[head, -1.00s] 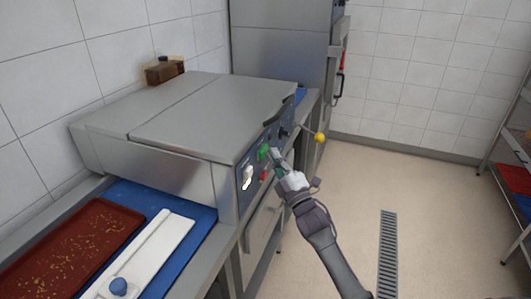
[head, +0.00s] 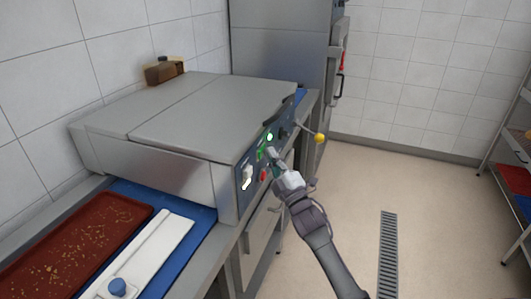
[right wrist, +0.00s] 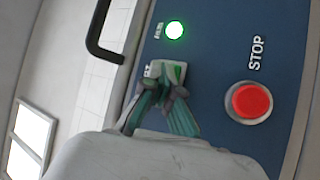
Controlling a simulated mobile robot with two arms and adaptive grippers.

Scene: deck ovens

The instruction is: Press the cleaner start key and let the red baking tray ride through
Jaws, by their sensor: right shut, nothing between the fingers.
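The red baking tray (head: 75,240), with crumbs on it, lies on the blue belt (head: 180,204) in front of the cleaner (head: 190,115). The green start key (head: 262,153) is on the cleaner's side panel. My right gripper (head: 272,155) is shut and empty, its fingertips at the start key. In the right wrist view the fingertips (right wrist: 162,95) cover most of the key's labelled plate (right wrist: 153,70); whether they touch it I cannot tell. A green lamp (right wrist: 174,30) beside it is lit. My left gripper is out of view.
A red STOP button (right wrist: 251,101) sits close beside my right fingertips. A yellow-knobbed lever (head: 319,138) sticks out beyond the panel. A white bar with a blue knob (head: 118,287) lies beside the tray. Open floor (head: 360,200) lies to the right.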

